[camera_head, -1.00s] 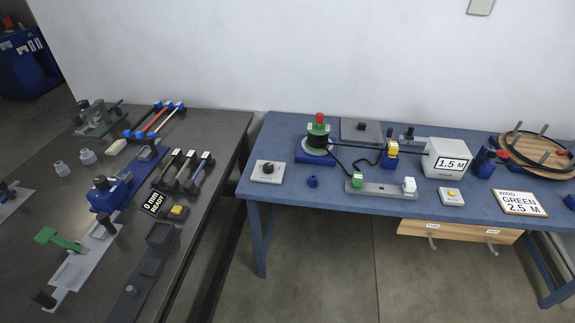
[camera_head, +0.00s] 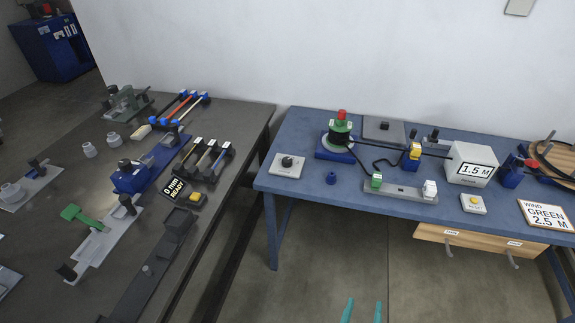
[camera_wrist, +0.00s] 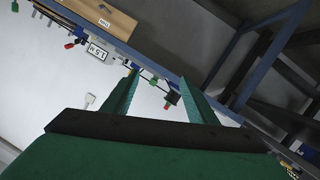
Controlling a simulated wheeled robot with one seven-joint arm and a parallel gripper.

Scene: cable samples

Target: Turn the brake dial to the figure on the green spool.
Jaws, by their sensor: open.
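The brake dial (camera_head: 288,161) is probably the black knob on a pale square plate at the left of the blue table; its markings are too small to read. The green spool (camera_head: 341,127) stands to its right on a blue base, with a red knob on top and dark cable around it. Its pale label is too small to read. My gripper (camera_head: 362,310) shows as two teal fingertips at the bottom edge, apart and empty, well in front of the table. In the wrist view, the open fingers (camera_wrist: 159,78) face the tilted table and wall.
The blue table (camera_head: 285,195) also holds a display box (camera_head: 471,165) reading 1.5 M, a yellow button box (camera_head: 473,204) and a sign (camera_head: 546,214) reading WIND GREEN 2.5 M. A dark bench (camera_head: 225,135) with several fixtures stands left. The floor in front is clear.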

